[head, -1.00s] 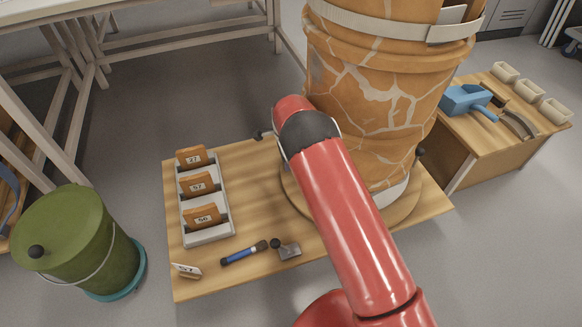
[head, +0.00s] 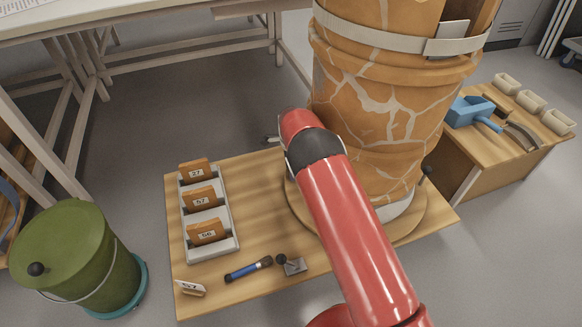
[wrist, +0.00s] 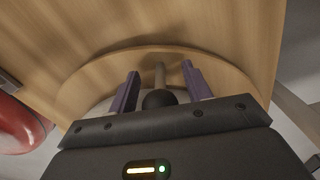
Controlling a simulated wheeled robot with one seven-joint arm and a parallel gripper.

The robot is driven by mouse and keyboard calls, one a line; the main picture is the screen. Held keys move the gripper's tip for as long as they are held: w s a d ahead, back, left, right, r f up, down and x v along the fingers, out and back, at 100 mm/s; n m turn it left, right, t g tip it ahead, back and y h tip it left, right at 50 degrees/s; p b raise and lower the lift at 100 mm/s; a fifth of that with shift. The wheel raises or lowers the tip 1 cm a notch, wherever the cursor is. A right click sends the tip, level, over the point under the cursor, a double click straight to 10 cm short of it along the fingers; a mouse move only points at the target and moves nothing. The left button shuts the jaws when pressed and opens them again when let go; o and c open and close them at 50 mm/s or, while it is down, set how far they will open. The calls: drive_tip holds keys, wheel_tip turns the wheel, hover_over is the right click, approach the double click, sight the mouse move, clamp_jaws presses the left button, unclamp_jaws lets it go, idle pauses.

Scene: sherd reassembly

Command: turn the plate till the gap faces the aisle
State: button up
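The round wooden plate (head: 408,226) lies on the wooden table under a large cracked orange vessel (head: 375,110). A dark opening (head: 484,22) shows in the vessel's upper right wall, beside the grey clip on its strap. A black-knobbed peg (head: 427,170) stands at the plate's right edge. In the wrist view, my gripper (wrist: 160,70) is open, with its purple fingers on either side of another peg with a black knob (wrist: 158,99). Room shows between the peg and each finger. In the head view, my red arm hides the plate's near left part and most of my gripper.
A grey tray (head: 229,240) with numbered sherds stands on the table's left. A green bin (head: 75,255) stands left; a side table (head: 500,160) stands right.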

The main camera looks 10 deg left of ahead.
drive_tip(key=shift+r, duration=0.1)
wheel_tip(320, 180, up, 8)
drive_tip(key=shift+f+p, duration=0.15)
drive_tip(key=shift+p, duration=0.35)
idle(0.4)
